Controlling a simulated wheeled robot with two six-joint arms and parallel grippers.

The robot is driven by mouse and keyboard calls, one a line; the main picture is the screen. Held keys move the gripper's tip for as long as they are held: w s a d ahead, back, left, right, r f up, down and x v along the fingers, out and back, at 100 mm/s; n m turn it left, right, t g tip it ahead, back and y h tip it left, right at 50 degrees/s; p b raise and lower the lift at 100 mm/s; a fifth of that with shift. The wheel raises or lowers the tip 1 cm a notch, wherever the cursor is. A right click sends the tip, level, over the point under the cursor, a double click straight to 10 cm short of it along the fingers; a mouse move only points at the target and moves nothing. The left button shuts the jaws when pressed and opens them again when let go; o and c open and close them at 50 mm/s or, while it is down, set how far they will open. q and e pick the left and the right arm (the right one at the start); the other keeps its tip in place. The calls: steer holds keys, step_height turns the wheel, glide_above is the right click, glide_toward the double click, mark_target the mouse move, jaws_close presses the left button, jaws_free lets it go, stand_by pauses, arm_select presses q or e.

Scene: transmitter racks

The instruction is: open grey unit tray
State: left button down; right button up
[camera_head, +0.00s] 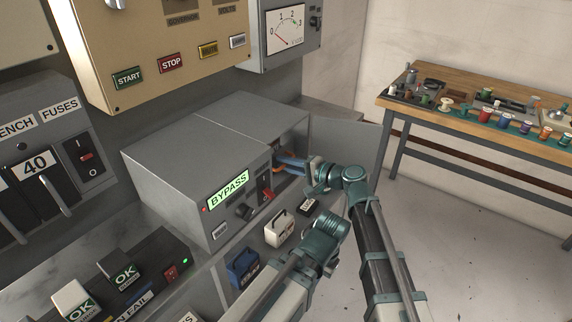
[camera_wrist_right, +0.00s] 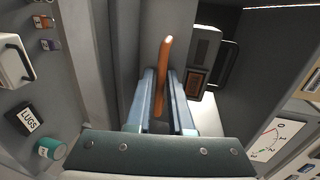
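The grey unit (camera_head: 228,150) with a lit BYPASS label stands on the bench in the head view. Its right end has a recess, with a grey panel (camera_head: 343,147) standing open beside it. My right gripper (camera_head: 289,162) reaches into the front of this recess with its blue fingers. In the right wrist view the fingers (camera_wrist_right: 164,98) lie on either side of an upright orange bar (camera_wrist_right: 165,65). Whether they press on it I cannot tell. My left gripper cannot be made out; only a teal arm joint shows low in the head view.
A LUGS box (camera_head: 306,205), a white case (camera_head: 279,229) and a blue box (camera_head: 243,268) stand in front of the unit. A control box (camera_head: 160,60) with START and STOP labels hangs above. A workbench (camera_head: 440,88) with spools stands right; the floor between is clear.

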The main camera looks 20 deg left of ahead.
jaws_close()
steer(key=shift+d, duration=0.1)
stand_by(1.2)
steer(key=f+v, duration=0.1)
steer(key=v, duration=0.8)
steer(key=f+v, duration=0.2)
steer(key=v, duration=0.7)
steer(key=shift+s+d+f, duration=0.15)
steer(key=shift+d+f, duration=0.1)
steer(key=shift+d, duration=0.05)
steer(key=shift+o, duration=0.8)
jaws_free()
steer(key=p+v, duration=0.2)
steer(key=v, duration=1.2)
steer(key=shift+p, duration=0.35)
